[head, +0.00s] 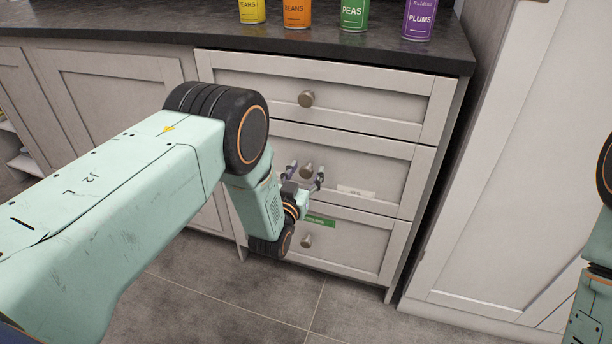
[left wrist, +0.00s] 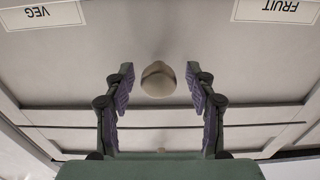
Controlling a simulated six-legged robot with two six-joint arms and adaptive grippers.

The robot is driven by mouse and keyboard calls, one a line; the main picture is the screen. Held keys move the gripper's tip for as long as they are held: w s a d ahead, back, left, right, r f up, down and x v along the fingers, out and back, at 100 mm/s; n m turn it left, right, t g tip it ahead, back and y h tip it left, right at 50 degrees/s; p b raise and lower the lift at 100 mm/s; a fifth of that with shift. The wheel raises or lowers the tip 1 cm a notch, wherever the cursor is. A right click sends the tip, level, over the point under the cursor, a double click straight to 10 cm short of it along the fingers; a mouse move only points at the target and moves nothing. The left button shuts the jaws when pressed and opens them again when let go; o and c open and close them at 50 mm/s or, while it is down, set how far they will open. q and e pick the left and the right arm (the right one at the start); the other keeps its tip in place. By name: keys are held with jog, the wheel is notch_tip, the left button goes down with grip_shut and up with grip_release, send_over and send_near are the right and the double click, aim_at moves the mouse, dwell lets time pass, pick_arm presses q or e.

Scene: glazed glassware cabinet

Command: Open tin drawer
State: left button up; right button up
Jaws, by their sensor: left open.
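A pale grey cabinet has a column of three drawers, all shut, each with a round metal knob. The middle drawer (head: 385,176) bears a white label (head: 356,191). In the left wrist view its front is upside down, with a VEG label (left wrist: 42,14) and a FRUIT label (left wrist: 280,10). My left gripper (head: 305,173) is open in front of this drawer. Its fingers stand on either side of the middle knob (left wrist: 158,80), with gaps on both sides. How deep the knob sits between them is hard to tell. My right gripper is out of view.
The top drawer (head: 380,98) is above, the bottom drawer (head: 350,247) below with a green label (head: 320,221). Tins of pears (head: 251,10), beans (head: 297,12), peas (head: 354,14) and plums (head: 419,18) stand on the dark worktop (head: 150,27). Tiled floor (head: 220,295) in front is clear.

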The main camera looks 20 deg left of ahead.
pick_arm(q)
jog(key=shift+w, duration=0.15)
jog(key=shift+c, duration=0.3)
grip_shut()
dwell(0.4)
